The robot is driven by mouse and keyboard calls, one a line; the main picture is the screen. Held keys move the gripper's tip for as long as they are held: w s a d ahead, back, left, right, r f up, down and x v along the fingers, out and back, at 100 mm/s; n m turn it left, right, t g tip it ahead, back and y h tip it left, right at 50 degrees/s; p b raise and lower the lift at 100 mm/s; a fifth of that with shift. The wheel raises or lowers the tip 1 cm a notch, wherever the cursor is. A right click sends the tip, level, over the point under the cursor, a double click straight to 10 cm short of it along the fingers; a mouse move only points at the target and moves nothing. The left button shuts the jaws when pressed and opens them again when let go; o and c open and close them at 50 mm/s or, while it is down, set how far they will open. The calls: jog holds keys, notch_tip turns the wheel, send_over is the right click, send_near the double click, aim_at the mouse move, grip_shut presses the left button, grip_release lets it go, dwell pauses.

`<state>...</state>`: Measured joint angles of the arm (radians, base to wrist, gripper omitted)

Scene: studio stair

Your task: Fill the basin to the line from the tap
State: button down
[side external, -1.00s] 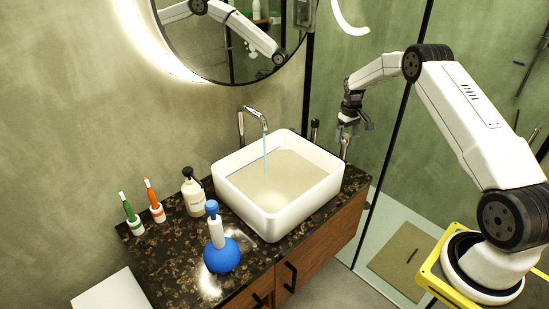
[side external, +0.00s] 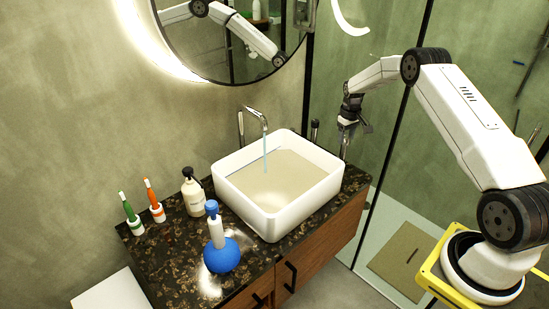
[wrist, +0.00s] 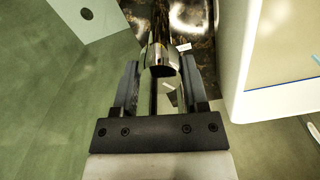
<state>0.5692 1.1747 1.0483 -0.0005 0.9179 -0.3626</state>
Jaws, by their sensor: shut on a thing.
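The white basin (side external: 322,163) stands on the dark speckled counter. A chrome spout (side external: 255,112) bends over it from the back, and a thin bluish stream of water (side external: 265,150) falls into the basin. The basin's inside looks beige, and the water's exact level is hard to tell. In the wrist view a blue line (wrist: 283,83) runs along the basin's inner wall (wrist: 237,70). My gripper (side external: 346,128) is at the basin's right. In the wrist view my gripper (wrist: 160,75) is shut on a chrome tap handle (wrist: 158,57) between its fingers.
A dark upright item (side external: 314,131) stands behind the basin. A glass panel edge (side external: 384,150) is right of the counter.

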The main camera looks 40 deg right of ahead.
jog(key=shift+m, duration=3.3)
jog(key=shift+c, duration=0.5)
grip_release()
jog(key=shift+r, duration=0.1)
jog(key=shift+r, duration=3.85)
